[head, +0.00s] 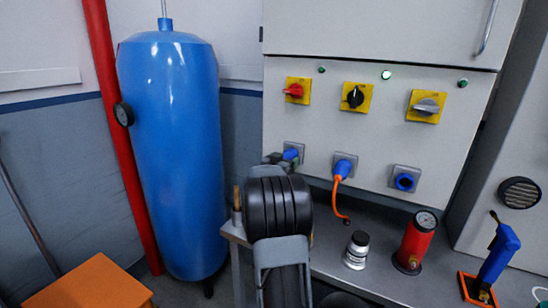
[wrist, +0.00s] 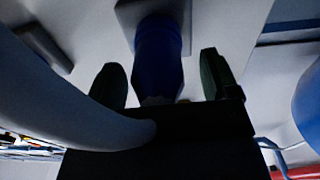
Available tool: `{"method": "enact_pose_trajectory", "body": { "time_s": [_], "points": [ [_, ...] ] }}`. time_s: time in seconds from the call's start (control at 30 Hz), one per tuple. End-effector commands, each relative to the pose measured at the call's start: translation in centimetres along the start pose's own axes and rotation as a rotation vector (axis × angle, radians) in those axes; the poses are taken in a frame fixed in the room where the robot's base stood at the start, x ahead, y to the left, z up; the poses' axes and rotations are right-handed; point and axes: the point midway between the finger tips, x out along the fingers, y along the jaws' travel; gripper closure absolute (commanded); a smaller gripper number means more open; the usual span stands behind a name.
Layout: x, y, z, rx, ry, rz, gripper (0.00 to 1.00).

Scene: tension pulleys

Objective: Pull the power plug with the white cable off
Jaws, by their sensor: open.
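The blue power plug (head: 291,154) sits in the leftmost socket of the grey cabinet in the head view, partly hidden by my gripper (head: 280,159). In the wrist view the plug (wrist: 158,62) is seated in its grey socket plate. The white cable (wrist: 75,110) curves from the plug's near end toward the left edge. My gripper (wrist: 161,82) is open, with one dark green finger on each side of the plug. Gaps show between the fingers and the plug, so they do not appear to touch it.
A second blue plug with an orange cable (head: 340,189) is in the middle socket; the right socket (head: 404,181) is empty. Above are red, black and grey switches. The bench (head: 335,262) holds a white jar (head: 356,250) and a red gauge cylinder (head: 415,243). A blue tank (head: 170,150) stands left.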

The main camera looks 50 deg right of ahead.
Motion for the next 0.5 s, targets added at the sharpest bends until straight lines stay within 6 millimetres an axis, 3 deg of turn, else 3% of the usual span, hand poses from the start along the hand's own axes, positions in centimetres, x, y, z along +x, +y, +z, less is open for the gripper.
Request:
{"method": "enact_pose_trajectory", "body": {
  "time_s": [0.03,0.5],
  "points": [
    [0.6,0.6,-0.9,0.009,0.018,0.012,0.19],
    [1.9,1.5,-0.3,0.013,0.006,0.018,0.19]
  ]
}}
